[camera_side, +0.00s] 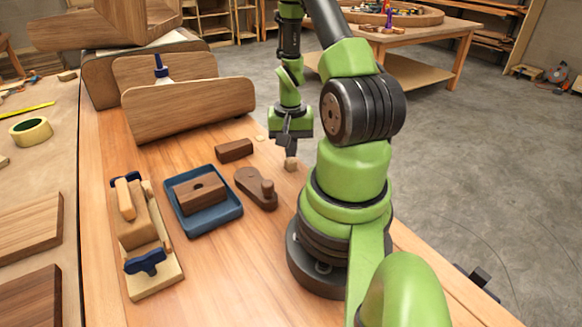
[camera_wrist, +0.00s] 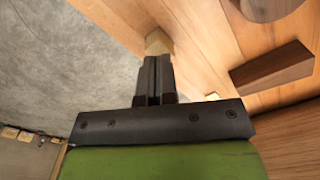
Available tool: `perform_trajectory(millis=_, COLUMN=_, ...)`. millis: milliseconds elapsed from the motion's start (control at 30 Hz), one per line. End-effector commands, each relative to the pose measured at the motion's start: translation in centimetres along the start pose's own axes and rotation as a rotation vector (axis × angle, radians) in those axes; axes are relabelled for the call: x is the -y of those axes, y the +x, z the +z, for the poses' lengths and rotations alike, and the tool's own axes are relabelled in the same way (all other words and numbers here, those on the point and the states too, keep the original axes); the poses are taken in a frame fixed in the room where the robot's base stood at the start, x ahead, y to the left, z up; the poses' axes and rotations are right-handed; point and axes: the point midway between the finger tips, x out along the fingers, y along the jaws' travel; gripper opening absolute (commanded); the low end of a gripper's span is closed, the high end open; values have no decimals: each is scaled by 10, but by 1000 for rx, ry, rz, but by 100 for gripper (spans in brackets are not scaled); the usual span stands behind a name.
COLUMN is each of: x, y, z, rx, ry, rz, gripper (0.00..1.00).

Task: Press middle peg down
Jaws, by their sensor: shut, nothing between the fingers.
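My gripper (camera_side: 291,151) points down near the right edge of the wooden bench, its fingers shut and empty. A small light wooden peg or block (camera_side: 291,164) stands right under the fingertips; whether they touch it I cannot tell. In the wrist view the shut fingers (camera_wrist: 154,62) cover part of this peg (camera_wrist: 157,43). A second small light wooden piece (camera_side: 260,138) sits low on the bench, behind and to the left. It shows partly behind the gripper body in the wrist view (camera_wrist: 212,97). Which piece is the middle peg is not clear.
A dark wooden block (camera_side: 234,150) lies left of my gripper, and a dark piece with a round knob (camera_side: 257,188) lies nearer. A blue tray (camera_side: 236,213) holds a holed block. Upright curved boards (camera_side: 190,108) and a clamp fixture (camera_side: 147,245) stand farther left.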

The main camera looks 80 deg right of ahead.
Motion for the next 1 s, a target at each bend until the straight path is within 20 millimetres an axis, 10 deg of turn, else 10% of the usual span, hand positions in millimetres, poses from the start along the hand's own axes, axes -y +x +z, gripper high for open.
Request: perform_trajectory(millis=1000, x=0, y=26, z=0, rx=-1, ry=-1, rz=0, gripper=0)
